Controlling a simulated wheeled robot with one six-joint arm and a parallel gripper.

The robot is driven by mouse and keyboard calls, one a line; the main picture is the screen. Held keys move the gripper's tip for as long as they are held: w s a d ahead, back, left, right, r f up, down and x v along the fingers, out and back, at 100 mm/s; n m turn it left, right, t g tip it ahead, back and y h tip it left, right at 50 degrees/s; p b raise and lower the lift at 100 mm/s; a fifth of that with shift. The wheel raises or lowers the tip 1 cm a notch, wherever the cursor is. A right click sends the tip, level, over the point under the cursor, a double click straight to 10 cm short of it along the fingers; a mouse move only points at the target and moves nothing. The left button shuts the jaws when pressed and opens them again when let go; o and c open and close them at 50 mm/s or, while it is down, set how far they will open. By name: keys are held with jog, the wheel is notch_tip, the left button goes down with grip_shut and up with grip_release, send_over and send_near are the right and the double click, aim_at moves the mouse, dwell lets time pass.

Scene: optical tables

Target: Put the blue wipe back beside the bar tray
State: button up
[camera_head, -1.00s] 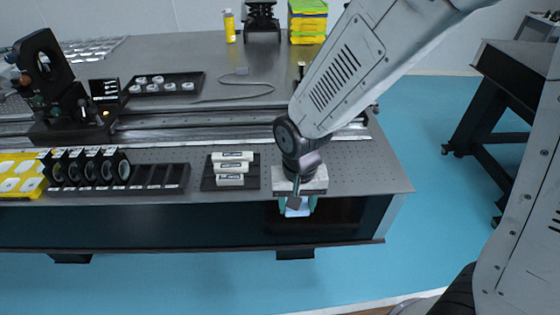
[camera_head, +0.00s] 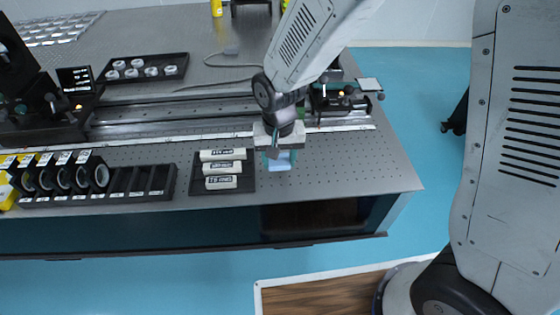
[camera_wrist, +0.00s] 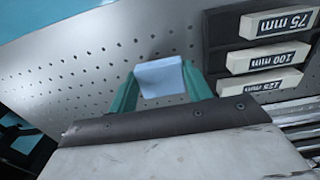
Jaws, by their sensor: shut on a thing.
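The blue wipe (camera_head: 281,163) is a small light blue piece between the fingers of my gripper (camera_head: 280,156). In the wrist view the wipe (camera_wrist: 161,78) sits between two green fingers of my gripper (camera_wrist: 162,88), which are shut on it. The bar tray (camera_head: 222,185) is black and holds three white labelled bars, just left of my gripper in the head view. In the wrist view the tray (camera_wrist: 222,58) is at the upper right, with labels 75, 100 and 125 mm. Whether the wipe touches the table cannot be told.
The perforated table (camera_head: 340,170) is bare right of my gripper. A rail (camera_head: 190,132) with a mounted device (camera_head: 335,103) runs behind. A black rack of round optics (camera_head: 100,185) stands left, and a tray of white pieces (camera_head: 145,68) lies farther back.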

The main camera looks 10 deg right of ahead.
aim_at(280, 162)
jog(key=shift+s+f, duration=0.15)
jog(key=shift+f, duration=1.5)
jog(key=o, duration=1)
jog(key=shift+d+f, duration=0.1)
